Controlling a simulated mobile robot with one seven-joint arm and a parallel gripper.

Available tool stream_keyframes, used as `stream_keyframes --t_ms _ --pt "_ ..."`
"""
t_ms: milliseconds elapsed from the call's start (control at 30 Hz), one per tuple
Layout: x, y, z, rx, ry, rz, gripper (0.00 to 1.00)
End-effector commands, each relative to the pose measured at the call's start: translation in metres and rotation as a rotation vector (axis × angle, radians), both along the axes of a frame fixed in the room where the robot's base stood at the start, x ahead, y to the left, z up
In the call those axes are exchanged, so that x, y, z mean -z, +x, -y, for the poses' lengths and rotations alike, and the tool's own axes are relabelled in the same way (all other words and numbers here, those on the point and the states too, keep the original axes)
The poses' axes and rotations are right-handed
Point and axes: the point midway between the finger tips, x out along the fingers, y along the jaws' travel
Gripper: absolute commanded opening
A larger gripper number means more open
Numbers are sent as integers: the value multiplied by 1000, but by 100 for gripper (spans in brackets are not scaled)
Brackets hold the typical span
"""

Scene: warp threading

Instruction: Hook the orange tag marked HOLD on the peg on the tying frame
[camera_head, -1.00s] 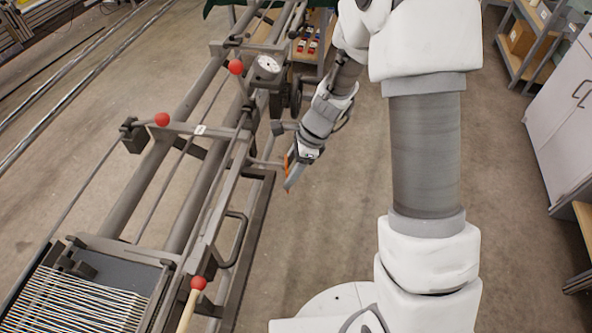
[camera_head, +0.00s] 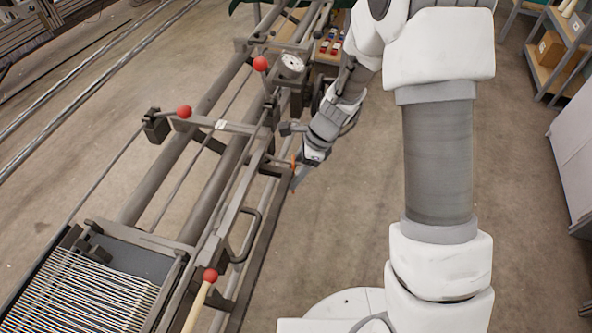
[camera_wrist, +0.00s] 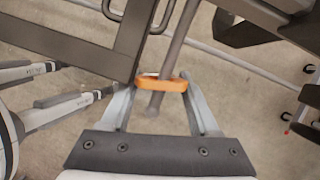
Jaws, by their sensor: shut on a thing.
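My gripper (camera_wrist: 160,92) is shut on the orange tag (camera_wrist: 174,86), which spans between the two fingers in the wrist view. The tag looks like a narrow band seen nearly edge-on; its HOLD marking is not readable. A grey rod (camera_wrist: 178,42), apparently the peg, crosses the tag, and its end shows just below it. I cannot tell whether the rod passes through the tag or only behind it. In the head view my gripper (camera_head: 297,178) points down beside the right side of the tying frame (camera_head: 232,198), with a sliver of orange tag (camera_head: 293,161) at its fingers.
Dark frame bars (camera_wrist: 80,45) lie close to the left finger in the wrist view. Red knobs (camera_head: 184,111) and a round dial (camera_head: 292,63) sit on the frame. Bare floor (camera_head: 330,230) is open to the right. Shelves (camera_head: 556,55) stand farther right.

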Motion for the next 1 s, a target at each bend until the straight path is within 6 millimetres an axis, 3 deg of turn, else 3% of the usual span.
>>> stream_keyframes --t_ms 267,300,467,800,1000 --pt "0 0 0 0 0 0 9" --pt "0 0 0 0 0 0 67" --pt "0 0 0 1 0 0 96" --pt "-2 0 1 0 0 1 97" --pt "-29 1 11 2 0 4 97"
